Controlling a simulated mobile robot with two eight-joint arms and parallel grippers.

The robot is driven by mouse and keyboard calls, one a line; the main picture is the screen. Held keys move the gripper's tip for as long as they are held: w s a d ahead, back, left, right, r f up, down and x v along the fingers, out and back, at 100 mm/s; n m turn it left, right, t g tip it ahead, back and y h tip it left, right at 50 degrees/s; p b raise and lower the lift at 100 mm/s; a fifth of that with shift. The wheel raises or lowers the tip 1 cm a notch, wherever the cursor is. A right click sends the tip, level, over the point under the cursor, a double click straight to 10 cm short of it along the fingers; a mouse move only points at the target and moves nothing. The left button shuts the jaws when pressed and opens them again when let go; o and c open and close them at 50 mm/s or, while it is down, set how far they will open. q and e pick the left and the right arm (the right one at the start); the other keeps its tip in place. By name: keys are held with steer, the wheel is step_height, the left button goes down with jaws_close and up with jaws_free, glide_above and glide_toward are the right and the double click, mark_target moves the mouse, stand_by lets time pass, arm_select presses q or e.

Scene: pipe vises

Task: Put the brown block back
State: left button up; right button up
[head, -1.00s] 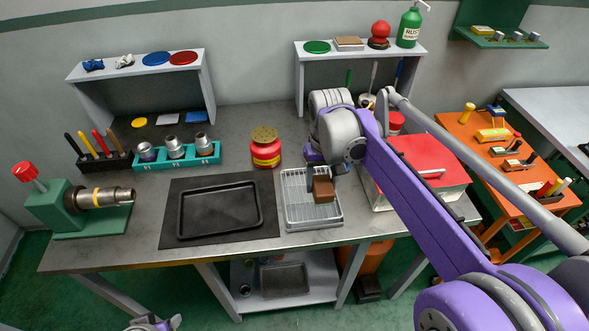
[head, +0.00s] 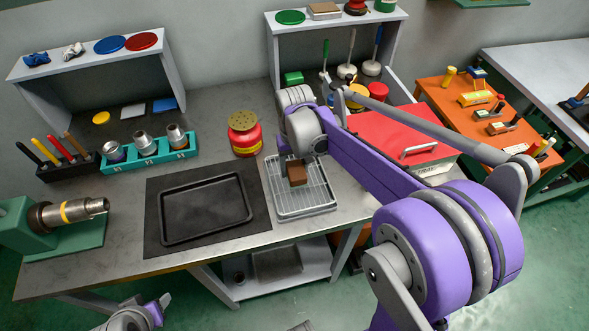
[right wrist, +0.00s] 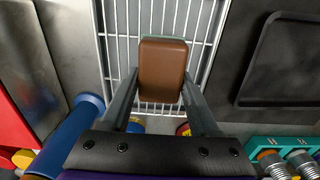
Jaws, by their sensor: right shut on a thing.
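The brown block (head: 297,175) is held by my right gripper (head: 291,162) over the far half of the wire rack tray (head: 318,207). In the right wrist view the brown block (right wrist: 162,70) sits between the two fingers of my right gripper (right wrist: 161,88), with the white wires of the rack (right wrist: 188,18) behind it. A thin greenish-grey edge shows at the block's far end. I cannot tell whether the block touches the rack. Part of my left arm's end (head: 140,316) shows at the bottom edge in the head view; its fingers are not clear.
A black tray (head: 166,238) on a dark mat lies left of the rack. A red-and-yellow can (head: 245,141) stands behind it. A red-lidded box (head: 392,135) stands to the right, by my right arm. A shelf (head: 270,63) with tools beneath stands behind.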

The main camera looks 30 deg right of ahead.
mark_target(294, 168)
steer(key=shift+f, duration=0.6)
steer(key=shift+f, duration=0.1)
steer(key=o, duration=1.3)
step_height(294, 168, up, 12)
steer(key=shift+p, duration=0.3)
steer(key=shift+s+a, duration=0.2)
steer(key=shift+s, duration=0.15)
steer(key=s+a+f+n+t, duration=0.1)
steer(key=s+a+f, duration=0.1)
steer(key=s, duration=0.3)
steer(key=s+a+f+n+t, duration=0.1)
steer(key=s+a+f+t, duration=0.1)
steer(key=s+f, duration=0.3)
steer(key=s+a+f+t, duration=0.2)
steer(key=s+f, duration=0.1)
steer(key=s, duration=0.2)
steer(key=shift+s+a+f+n, duration=0.25)
steer(key=shift+s+a+n, duration=0.1)
steer(key=shift+s+n, duration=0.05)
